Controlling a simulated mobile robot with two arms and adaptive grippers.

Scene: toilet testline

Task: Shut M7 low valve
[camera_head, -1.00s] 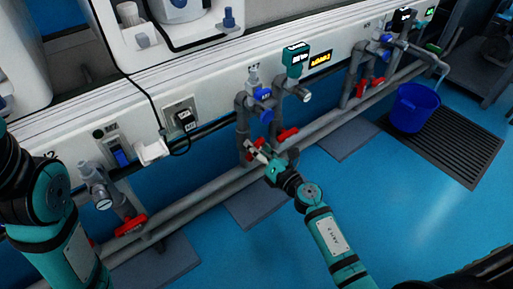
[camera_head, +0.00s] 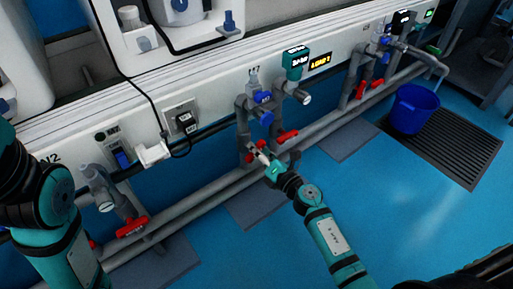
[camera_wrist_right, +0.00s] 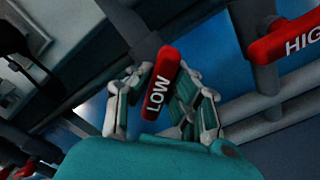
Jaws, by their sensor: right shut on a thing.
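The red low valve handle, marked LOW (camera_wrist_right: 160,86), sits between the fingers of my right gripper (camera_wrist_right: 155,108) in the right wrist view. The fingers are shut on it from both sides, and the handle points toward the palm. In the head view my right gripper (camera_head: 261,158) is at the lower pipe below the middle valve group, and only bits of the red low handle (camera_head: 249,158) show around the fingers. My left arm is at the left edge, and its gripper is out of view.
A red HIGH handle (camera_wrist_right: 283,40) is close beside the low one; it also shows in the head view (camera_head: 288,136). Grey pipes (camera_head: 205,192) run along the bench. A blue bucket (camera_head: 414,107) stands on a floor grate (camera_head: 455,140). Blue floor in front is clear.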

